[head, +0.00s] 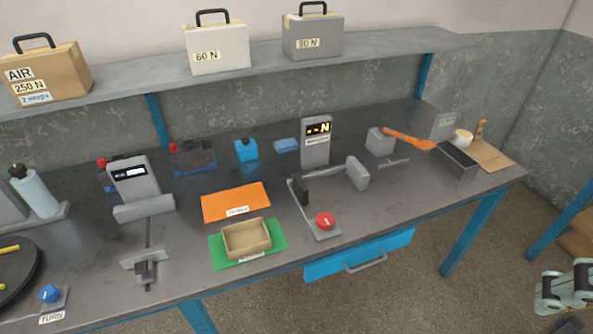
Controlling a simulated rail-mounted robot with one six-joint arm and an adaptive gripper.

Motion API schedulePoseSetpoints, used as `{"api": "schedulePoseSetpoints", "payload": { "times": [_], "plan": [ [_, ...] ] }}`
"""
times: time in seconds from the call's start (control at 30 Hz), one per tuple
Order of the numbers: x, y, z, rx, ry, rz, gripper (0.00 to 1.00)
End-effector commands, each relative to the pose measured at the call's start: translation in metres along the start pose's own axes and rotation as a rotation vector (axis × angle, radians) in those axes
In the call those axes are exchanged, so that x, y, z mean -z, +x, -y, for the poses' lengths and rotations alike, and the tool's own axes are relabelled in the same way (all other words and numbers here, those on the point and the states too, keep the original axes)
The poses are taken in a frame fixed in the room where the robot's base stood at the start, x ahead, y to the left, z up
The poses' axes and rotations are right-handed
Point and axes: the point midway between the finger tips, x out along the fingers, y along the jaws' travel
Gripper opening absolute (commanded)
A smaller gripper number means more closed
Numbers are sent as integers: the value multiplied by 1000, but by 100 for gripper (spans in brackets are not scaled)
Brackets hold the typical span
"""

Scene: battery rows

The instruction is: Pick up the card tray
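The card tray (247,239) is a small, open, tan box with low walls, and it looks empty. It sits on a green mat (218,252) near the front edge of the workbench, in the middle of the head view. A small label shows on the mat in front of the tray. My gripper cannot be made out. Only grey-green jointed parts, apparently of my arm, show at the bottom right, well away from the tray and beyond the bench's front edge.
An orange mat (235,200) lies behind the tray. A fixture with a red knob (325,221) stands to its right, and a grey clamp-like fixture (145,265) to its left. A display post (316,142) stands farther back. Nothing stands over the tray.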

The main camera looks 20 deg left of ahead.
Motion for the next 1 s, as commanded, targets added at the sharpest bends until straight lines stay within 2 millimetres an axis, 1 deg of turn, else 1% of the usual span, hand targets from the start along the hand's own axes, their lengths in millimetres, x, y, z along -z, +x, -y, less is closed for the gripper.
{"api": "schedulePoseSetpoints", "payload": {
  "times": [0.33,0.37,0.63,1.0],
  "plan": [
    [0,0,0,0,0,0,40],
    [0,0,0,0,0,0,42],
    [0,0,0,0,0,0,66],
    [2,-1,1,2,-2,-1,67]
  ]
}}
